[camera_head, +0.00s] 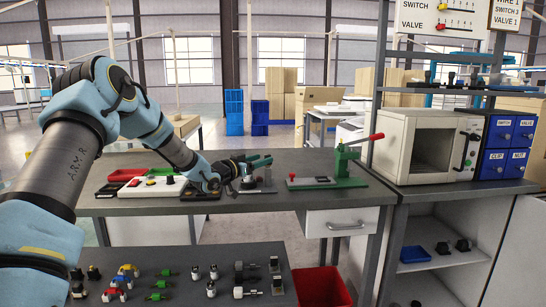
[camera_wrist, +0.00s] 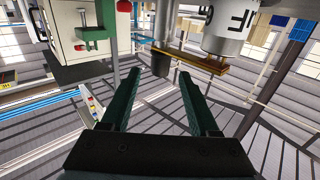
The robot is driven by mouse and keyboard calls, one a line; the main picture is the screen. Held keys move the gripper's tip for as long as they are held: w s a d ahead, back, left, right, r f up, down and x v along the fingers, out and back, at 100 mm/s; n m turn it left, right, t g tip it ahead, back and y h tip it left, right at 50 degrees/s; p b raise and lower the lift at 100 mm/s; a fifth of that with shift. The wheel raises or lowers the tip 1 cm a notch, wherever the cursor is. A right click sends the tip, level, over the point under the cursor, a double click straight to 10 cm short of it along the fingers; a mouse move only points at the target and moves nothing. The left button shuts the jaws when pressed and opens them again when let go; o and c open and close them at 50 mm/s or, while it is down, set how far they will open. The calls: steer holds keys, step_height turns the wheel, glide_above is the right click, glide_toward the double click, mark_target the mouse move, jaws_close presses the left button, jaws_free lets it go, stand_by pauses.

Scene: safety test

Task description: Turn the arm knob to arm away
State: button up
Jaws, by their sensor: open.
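My gripper (camera_head: 266,160) is above the back workbench (camera_head: 240,205), with its green fingers spread and pointing right. In the wrist view my gripper (camera_wrist: 158,72) is open and empty. I cannot tell which part is the arm knob.
A green press (camera_head: 342,160) with a red handle stands right, beside a white oven-like box (camera_head: 418,143). Small parts cover the front table (camera_head: 200,265). A red bin (camera_head: 322,287) stands nearby.

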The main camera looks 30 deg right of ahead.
steer(key=p+x, duration=0.1)
steer(key=x, duration=0.6)
steer(key=shift+d, duration=0.15)
steer(key=shift+w+f, duration=0.1)
steer(key=shift+c, duration=0.3)
jaws_close()
